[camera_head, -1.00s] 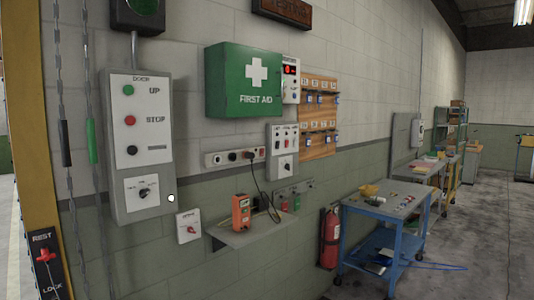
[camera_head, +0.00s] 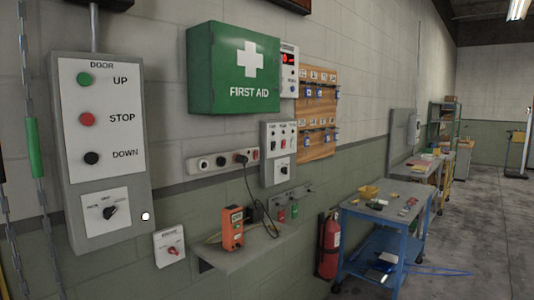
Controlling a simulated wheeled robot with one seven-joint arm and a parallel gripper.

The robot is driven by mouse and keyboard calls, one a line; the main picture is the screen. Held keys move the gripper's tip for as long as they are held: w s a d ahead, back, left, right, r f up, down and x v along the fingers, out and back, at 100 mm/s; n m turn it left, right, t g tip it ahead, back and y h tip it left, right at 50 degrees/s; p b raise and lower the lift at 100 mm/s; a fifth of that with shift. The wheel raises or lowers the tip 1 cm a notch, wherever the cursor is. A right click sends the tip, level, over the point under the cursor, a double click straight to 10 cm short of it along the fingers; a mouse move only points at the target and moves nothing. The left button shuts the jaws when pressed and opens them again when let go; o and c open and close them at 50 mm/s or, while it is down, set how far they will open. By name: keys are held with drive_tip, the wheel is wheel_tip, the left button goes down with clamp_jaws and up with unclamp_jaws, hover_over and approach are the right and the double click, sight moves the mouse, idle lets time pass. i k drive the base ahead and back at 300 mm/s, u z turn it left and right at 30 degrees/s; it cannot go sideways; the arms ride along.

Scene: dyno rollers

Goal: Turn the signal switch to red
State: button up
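No label that clearly reads signal is legible. A grey door box (camera_head: 75,160) on the left wall has UP, STOP and DOWN buttons. Low on it is a white plate with a black rotary knob (camera_head: 109,212); its small labels are unreadable. A small box with a red knob (camera_head: 171,250) is to its lower right. A grey panel (camera_head: 270,170) below the first aid box also has a black rotary knob (camera_head: 283,171), too small to read its setting. My gripper is not in view.
A shelf (camera_head: 235,258) with an orange device (camera_head: 232,228) juts from the wall. A red extinguisher (camera_head: 327,245) and a blue cart (camera_head: 385,210) stand farther right. Chains (camera_head: 32,150) hang at the left. Floor at right is mostly open.

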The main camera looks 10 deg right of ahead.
sight(284, 170)
drive_tip(key=u, duration=0.85)
drive_tip(key=k, duration=0.2)
drive_tip(key=z, duration=1.15)
drive_tip(key=i, duration=0.85)
drive_tip(key=z, duration=0.4)
drive_tip(key=i, duration=1.65)
drive_tip(key=z, duration=0.4)
